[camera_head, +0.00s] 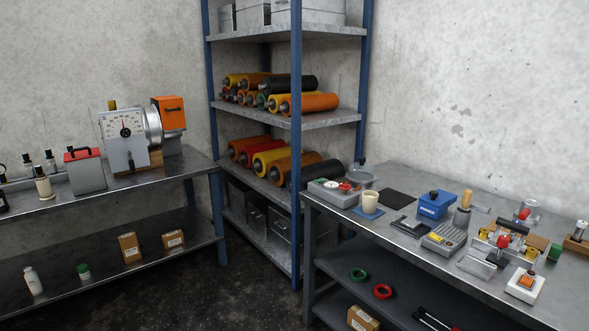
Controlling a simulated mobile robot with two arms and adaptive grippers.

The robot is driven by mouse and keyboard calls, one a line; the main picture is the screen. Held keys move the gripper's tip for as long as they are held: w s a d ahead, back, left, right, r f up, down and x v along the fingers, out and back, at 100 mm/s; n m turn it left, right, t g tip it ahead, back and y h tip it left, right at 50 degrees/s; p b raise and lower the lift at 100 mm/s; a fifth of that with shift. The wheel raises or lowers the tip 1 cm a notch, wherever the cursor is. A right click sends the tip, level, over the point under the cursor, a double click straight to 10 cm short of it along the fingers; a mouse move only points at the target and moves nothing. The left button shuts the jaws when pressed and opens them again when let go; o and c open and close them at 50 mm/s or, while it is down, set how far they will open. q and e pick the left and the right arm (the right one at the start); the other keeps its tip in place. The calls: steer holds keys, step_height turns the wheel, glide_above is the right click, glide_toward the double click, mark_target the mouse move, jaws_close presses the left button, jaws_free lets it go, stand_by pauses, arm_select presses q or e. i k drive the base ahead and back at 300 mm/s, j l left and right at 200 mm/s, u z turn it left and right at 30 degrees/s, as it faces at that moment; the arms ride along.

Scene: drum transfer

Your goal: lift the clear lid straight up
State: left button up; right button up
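A round, see-through grey piece (362,174) with a small knob on top stands at the back left corner of the right table, and it looks like a clear lid. It is too small to tell what it rests on. A second clear piece (530,206), cup-like, stands at the back right of that table by a red part; I cannot tell whether it is a lid. Neither of my grippers is in view.
The right table (400,258) is crowded with a grey device (331,196), a cream cup (370,201) and a blue box (436,205). A shelf rack (297,160) holds coloured rollers. A left bench (200,168) carries a dial machine (125,140). Dark floor lies between.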

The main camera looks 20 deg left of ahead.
mark_target(362, 172)
steer(key=u, duration=0.15)
steer(key=i+j+z, duration=0.25)
steer(key=i+j, duration=0.6)
steer(key=j, duration=0.1)
